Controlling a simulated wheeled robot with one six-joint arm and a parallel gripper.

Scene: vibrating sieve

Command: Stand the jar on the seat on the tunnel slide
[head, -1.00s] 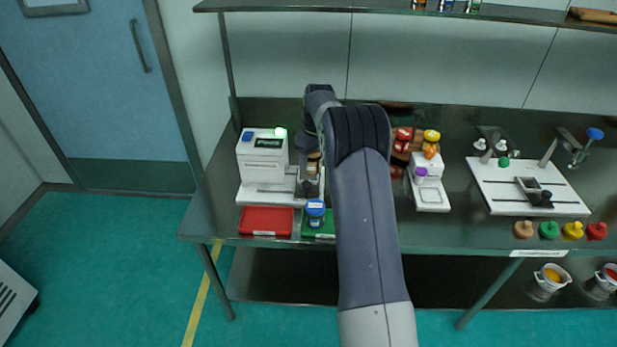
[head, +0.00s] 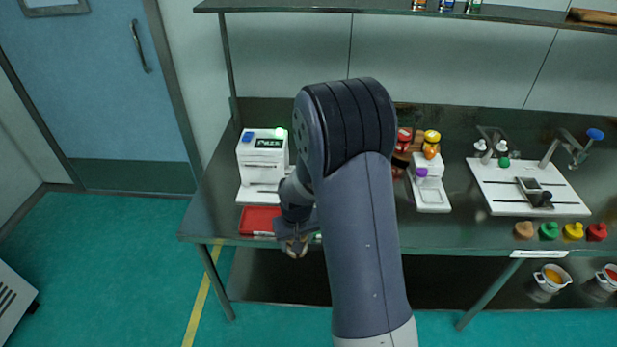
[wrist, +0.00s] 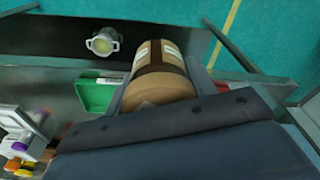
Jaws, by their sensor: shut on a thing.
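My gripper (wrist: 160,62) is shut on a brown jar (wrist: 158,82) with a darker band and a pale label; one finger lies on each side of it. The jar appears tilted or lying across the wrist view. In the head view my gripper (head: 294,243) is low at the table's front edge, partly hidden by my arm. A white board (head: 555,207) with dark rails and a small dark carriage (head: 534,192) lies on the table at right. I cannot tell for certain whether this is the tunnel slide and its seat.
A white machine (head: 262,153) with a display stands at left, behind a red tray (head: 258,221). A green tray (wrist: 95,96) shows beside the jar. A small white device (head: 431,194) stands mid-table. Several coloured knobs (head: 573,230) line the front right. A shelf (head: 420,13) runs above.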

